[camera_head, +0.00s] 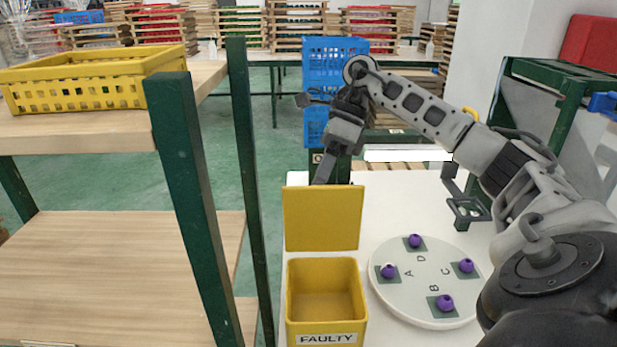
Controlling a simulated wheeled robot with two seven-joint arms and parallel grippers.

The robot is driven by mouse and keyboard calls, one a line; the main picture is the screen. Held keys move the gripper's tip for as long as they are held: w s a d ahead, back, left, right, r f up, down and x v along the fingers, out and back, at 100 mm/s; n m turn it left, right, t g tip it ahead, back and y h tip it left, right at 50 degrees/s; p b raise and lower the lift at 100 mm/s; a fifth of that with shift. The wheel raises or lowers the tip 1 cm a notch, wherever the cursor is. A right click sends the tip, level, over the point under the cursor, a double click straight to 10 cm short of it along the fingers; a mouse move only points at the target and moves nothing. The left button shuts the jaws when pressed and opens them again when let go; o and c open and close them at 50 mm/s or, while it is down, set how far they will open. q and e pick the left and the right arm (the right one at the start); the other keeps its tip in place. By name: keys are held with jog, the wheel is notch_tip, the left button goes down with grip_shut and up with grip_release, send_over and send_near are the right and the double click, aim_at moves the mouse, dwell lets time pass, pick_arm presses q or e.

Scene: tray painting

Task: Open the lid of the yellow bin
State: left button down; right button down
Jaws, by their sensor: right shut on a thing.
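The yellow bin (327,295) stands on the white table in the camera_head view, with a FAULTY label on its front. Its yellow lid (322,218) stands raised at the back of the bin, and the empty inside shows. My right gripper (322,178) is at the top edge of the lid, shut on it; the fingertips are partly hidden behind the lid. My left gripper is not in view.
A round white tray (425,307) with several purple balls on green squares, marked A to D, lies right of the bin. A green-posted wooden shelf (190,200) with a yellow crate (95,98) stands left. Blue crates (322,68) are stacked behind.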

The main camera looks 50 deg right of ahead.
jog(key=shift+f+g, duration=0.4)
jog(key=shift+f, duration=0.3)
jog(key=c, duration=1.5)
grip_release()
jog(key=shift+w, duration=0.1)
jog(key=shift+d+r, duration=0.1)
